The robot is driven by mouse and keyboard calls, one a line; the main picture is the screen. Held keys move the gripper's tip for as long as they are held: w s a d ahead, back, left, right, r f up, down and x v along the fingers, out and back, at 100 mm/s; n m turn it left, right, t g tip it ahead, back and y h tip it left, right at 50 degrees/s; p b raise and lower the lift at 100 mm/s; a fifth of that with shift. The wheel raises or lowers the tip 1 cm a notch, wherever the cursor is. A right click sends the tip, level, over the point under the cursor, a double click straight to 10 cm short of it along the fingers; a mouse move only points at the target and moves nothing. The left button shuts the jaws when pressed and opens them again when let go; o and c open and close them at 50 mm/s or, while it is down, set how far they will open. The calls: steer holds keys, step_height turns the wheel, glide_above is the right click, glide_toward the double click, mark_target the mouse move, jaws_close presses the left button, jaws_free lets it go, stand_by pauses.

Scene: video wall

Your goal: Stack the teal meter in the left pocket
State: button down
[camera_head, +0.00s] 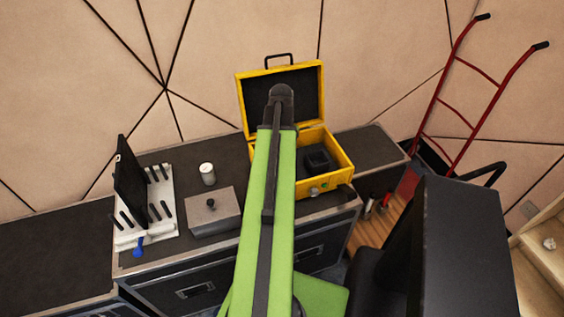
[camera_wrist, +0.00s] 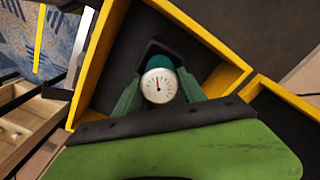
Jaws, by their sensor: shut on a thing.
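The teal meter (camera_wrist: 160,67) has a round white dial with a needle. My gripper (camera_wrist: 159,84) is shut on it, with one green finger on each side. In the wrist view the meter is over the dark interior of the yellow case (camera_wrist: 95,75). A dark square-rimmed pocket (camera_wrist: 150,46) shows just behind the meter; I cannot tell whether the meter is inside it or above it. In the head view the open yellow case (camera_head: 343,159) has a dark square pocket (camera_head: 317,160) at its right. My arm hides the case's left part, the gripper and the meter.
The case stands on a dark-topped equipment case (camera_head: 370,145). Left of my arm are a grey box with a knob (camera_head: 214,210), a white cylinder (camera_head: 207,174) and a white rack with a dark panel (camera_head: 148,200). A red hand truck (camera_head: 475,95) stands at right.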

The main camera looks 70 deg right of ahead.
steer(key=shift+f+b, duration=2.3)
steer(key=shift+f, duration=0.05)
steer(key=c, duration=0.7)
jaws_free()
steer(key=shift+o, duration=0.2)
steer(key=shift+r, duration=0.1)
step_height(320, 180, up, 13)
steer(key=p, duration=1.3)
steer(key=shift+f, duration=0.2)
